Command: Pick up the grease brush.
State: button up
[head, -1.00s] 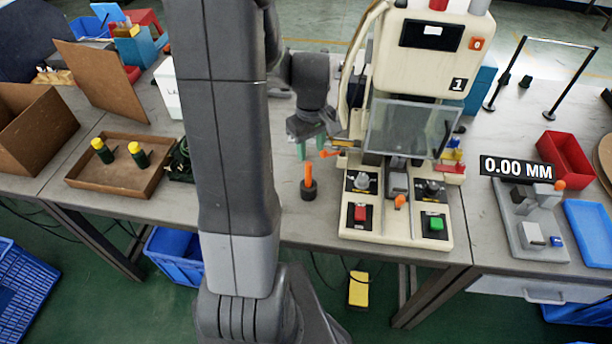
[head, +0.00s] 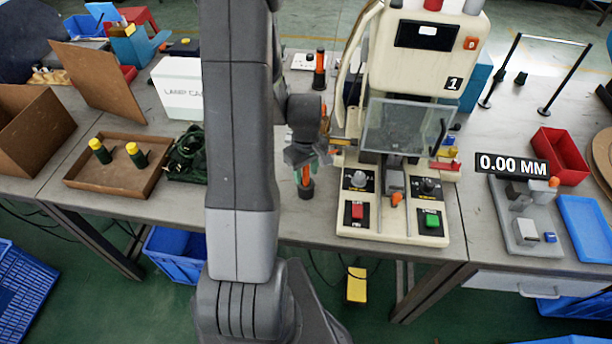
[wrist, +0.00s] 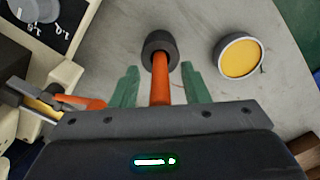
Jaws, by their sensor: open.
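The grease brush appears to be the upright orange handle (head: 306,177) with its lower end in a dark round cup (head: 306,191), left of the cream machine. In the wrist view the orange handle (wrist: 161,82) runs between my green fingers, with the dark cup (wrist: 160,47) just beyond the tips. My gripper (wrist: 159,72) is open, with one finger on each side of the handle and a visible gap to both. In the head view my gripper (head: 308,164) is over the handle and partly hides it. The bristles are hidden.
The cream machine (head: 415,60) stands close to the right. A round tin with yellow contents (wrist: 241,57) is beside the cup in the wrist view. A brown tray (head: 115,178) is farther left.

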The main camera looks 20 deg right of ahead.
grip_shut()
notch_tip(320, 180, up, 10)
jog(key=shift+b, duration=0.4)
dwell(0.4)
